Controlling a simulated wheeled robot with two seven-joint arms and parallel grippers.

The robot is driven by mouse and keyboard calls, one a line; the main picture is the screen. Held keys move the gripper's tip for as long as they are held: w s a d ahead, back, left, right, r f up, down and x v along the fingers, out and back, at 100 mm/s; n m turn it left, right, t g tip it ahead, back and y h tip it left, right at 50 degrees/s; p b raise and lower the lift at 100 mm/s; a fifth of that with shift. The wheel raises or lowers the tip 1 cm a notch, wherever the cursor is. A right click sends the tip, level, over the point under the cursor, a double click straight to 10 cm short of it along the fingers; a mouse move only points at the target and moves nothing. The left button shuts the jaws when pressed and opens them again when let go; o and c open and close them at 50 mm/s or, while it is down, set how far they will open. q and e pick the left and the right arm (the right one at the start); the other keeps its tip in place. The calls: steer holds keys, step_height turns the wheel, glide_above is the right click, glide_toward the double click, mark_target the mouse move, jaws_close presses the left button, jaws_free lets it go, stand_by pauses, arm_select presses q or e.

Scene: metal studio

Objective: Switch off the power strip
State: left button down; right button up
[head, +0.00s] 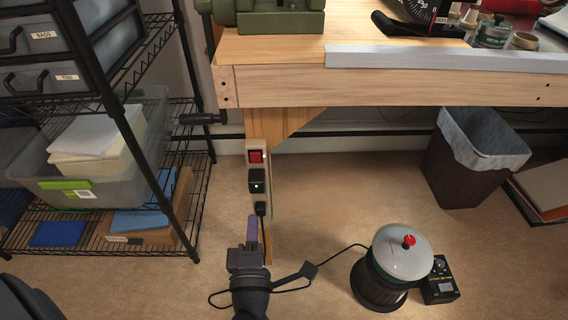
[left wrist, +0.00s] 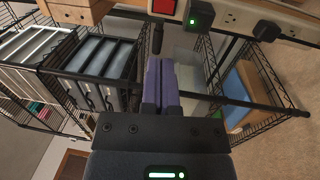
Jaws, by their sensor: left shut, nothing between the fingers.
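The beige power strip (head: 265,201) is mounted upright on the wooden bench leg in the head view. Its red rocker switch (head: 256,156) is at the top end. Below it are a black adapter with a small lit green light (head: 257,187) and a black plug (head: 261,209). My left gripper (head: 253,226) has purple fingers, shut with nothing between them, below the switch and near the strip's lower part. In the left wrist view the strip (left wrist: 285,17) runs along the top edge; the red switch (left wrist: 164,6) is partly cut off there, beyond the shut fingers (left wrist: 161,82). My right gripper is not in view.
A wire shelf (head: 150,222) with bins stands left of the bench leg. A lidded pot (head: 400,255) with a cord and a waste bin (head: 470,170) stand right. Floor between is open.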

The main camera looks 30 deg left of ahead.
arm_select(q)
steer(key=b, duration=0.3)
glide_toward(254, 156)
steer(key=x, duration=0.7)
steer(key=shift+w+a+f, duration=0.1)
steer(key=shift+w+f, duration=0.05)
steer(key=shift+w, duration=0.1)
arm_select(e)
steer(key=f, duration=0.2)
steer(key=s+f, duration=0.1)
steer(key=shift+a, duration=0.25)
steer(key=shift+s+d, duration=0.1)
